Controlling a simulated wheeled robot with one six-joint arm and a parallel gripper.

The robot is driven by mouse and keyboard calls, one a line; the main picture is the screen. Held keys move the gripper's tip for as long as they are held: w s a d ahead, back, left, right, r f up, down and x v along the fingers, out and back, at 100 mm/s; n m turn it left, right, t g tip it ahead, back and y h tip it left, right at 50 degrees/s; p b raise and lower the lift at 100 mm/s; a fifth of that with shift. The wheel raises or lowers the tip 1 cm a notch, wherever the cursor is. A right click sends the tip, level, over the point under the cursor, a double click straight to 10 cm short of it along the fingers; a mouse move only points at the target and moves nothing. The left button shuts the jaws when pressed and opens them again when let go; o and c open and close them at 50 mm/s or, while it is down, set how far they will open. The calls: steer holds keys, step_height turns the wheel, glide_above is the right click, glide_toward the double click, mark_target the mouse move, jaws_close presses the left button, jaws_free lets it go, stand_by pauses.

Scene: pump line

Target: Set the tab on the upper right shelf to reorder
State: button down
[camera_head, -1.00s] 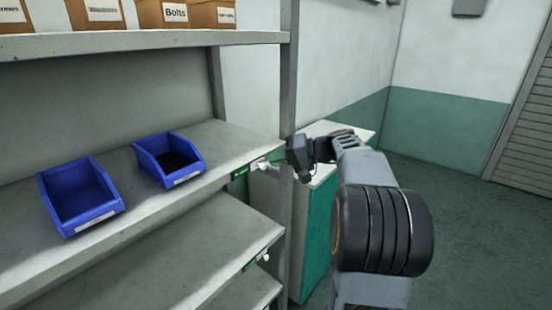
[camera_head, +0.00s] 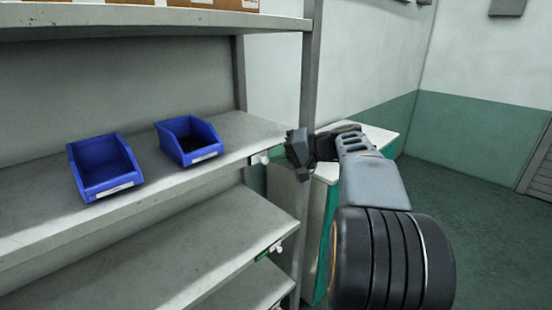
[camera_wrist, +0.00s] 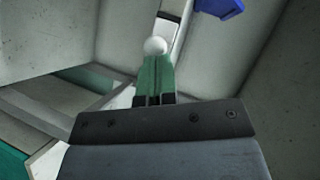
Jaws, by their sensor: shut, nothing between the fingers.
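The upper right shelf's tab (camera_head: 262,158) is a small white knob on the shelf's front edge, close to the right post. In the wrist view the round white knob (camera_wrist: 155,46) shows just beyond my fingertips. My gripper (camera_head: 275,154) is at the tab from the right. In the wrist view its two green fingers (camera_wrist: 154,75) are shut together with nothing between them. Their tips are at the knob; I cannot tell whether they touch it. The tab's label is too small and partly hidden to read.
A lower shelf has a similar white knob (camera_head: 278,247) with green beside it. Two blue bins (camera_head: 190,142) (camera_head: 104,168) stand on the upper shelf. The grey post (camera_head: 308,100) is close by my gripper. A white-topped cabinet (camera_head: 378,138) stands behind it. Floor to the right is clear.

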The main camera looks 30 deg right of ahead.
stand_by(0.4)
steer(key=shift+d+r+p, duration=0.3)
steer(key=shift+p, duration=0.1)
steer(key=w+d+v, duration=0.1)
steer(key=v, duration=1.1)
steer(key=shift+w+d+r, duration=0.2)
steer(key=shift+r, duration=0.1)
